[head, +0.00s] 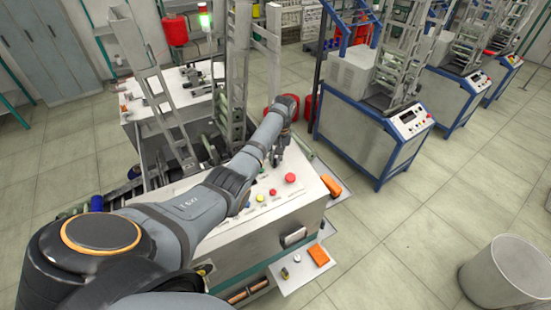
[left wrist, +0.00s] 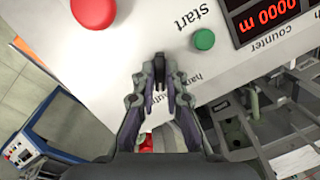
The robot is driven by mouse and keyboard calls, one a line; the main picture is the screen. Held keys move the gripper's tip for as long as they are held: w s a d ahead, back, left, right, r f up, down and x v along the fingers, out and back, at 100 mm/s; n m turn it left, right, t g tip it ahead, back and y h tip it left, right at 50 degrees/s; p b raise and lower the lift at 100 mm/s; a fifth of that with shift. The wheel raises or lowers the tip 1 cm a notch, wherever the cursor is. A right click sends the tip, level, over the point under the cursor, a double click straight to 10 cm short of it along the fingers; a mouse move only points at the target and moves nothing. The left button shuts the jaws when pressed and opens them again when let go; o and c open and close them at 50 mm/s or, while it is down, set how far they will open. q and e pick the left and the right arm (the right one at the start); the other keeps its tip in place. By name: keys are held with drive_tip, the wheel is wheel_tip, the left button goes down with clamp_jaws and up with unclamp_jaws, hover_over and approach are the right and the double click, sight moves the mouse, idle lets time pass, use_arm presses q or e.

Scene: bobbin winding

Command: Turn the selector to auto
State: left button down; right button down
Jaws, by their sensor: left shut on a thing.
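My left gripper (left wrist: 158,84) is shut on the selector at the white control panel (left wrist: 120,50). In the left wrist view only a small dark part of the selector (left wrist: 158,87) shows between the fingertips, so which way it points cannot be told. Parts of the printed words "hand" and "auto" show beside the fingers. In the head view my left gripper (head: 277,150) reaches down to the far part of the panel top (head: 290,207), and the selector is hidden there. My right gripper is not in view.
A large red button (left wrist: 93,11), a green button (left wrist: 204,39) labelled start and a red counter display (left wrist: 265,15) are close by. A grey bin (head: 507,272) stands at the right.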

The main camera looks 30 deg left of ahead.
use_arm(q)
drive_tip(key=shift+w+a+r, duration=0.1)
drive_tip(key=shift+w+r, duration=0.05)
drive_tip(key=shift+r, duration=0.05)
drive_tip(key=c, duration=1.7)
unclamp_jaws()
drive_tip(key=o, duration=0.3)
drive_tip(key=shift+f, duration=0.1)
wheel_tip(320, 180, up, 8)
drive_tip(key=shift+d+f, duration=0.25)
drive_tip(key=shift+d, duration=0.15)
drive_tip(key=shift+f, duration=0.1)
